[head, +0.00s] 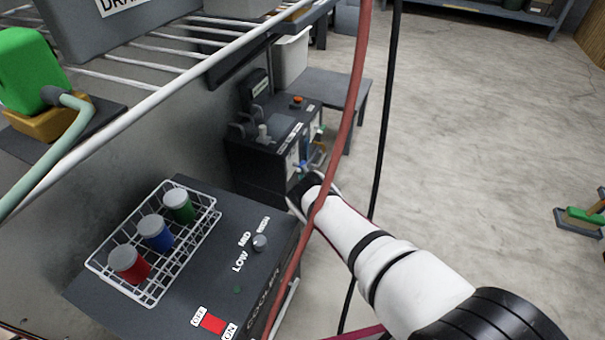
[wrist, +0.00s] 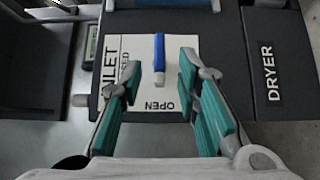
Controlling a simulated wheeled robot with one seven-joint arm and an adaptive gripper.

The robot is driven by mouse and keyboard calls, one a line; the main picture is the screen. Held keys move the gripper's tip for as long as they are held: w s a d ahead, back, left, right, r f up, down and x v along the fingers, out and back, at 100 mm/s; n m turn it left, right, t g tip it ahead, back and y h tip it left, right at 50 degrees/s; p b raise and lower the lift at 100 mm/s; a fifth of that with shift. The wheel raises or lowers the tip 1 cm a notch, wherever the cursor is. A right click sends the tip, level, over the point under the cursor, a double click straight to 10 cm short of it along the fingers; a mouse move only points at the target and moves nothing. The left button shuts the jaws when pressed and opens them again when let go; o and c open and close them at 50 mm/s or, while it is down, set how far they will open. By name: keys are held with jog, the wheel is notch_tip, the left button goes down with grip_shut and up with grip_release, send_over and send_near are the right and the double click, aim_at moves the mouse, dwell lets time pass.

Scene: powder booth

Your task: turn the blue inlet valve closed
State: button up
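The blue inlet valve (wrist: 159,52) is a straight lever on a white label plate (wrist: 140,75) marked INLET and OPEN, with a partly hidden word ending in "SED" at its left. In the wrist view the lever points down the picture, toward the word OPEN. My gripper (wrist: 160,70) is open, with its teal-padded fingers to the left and right of the lever's near end. I see gaps on both sides and no contact; the depth between fingertips and lever is hard to judge. In the head view my arm reaches the front of the dark dryer unit (head: 262,150), and the fingers are mostly hidden.
A cooler (head: 195,270) with a wire rack (head: 152,292) of red, blue and green canisters stands near the arm at left. A red hose (head: 350,110) and a black cable (head: 388,110) hang across the head view, the hose in front of my arm. Floor at right is mostly clear.

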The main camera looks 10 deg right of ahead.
aim_at(298, 166)
jog(key=shift+w+a+b, duration=0.15)
jog(key=shift+w+b, duration=0.2)
jog(key=shift+w, duration=0.55)
jog(key=shift+w+a+b, duration=0.1)
jog(key=shift+w+b, duration=0.2)
jog(key=shift+w, duration=0.55)
grip_shut()
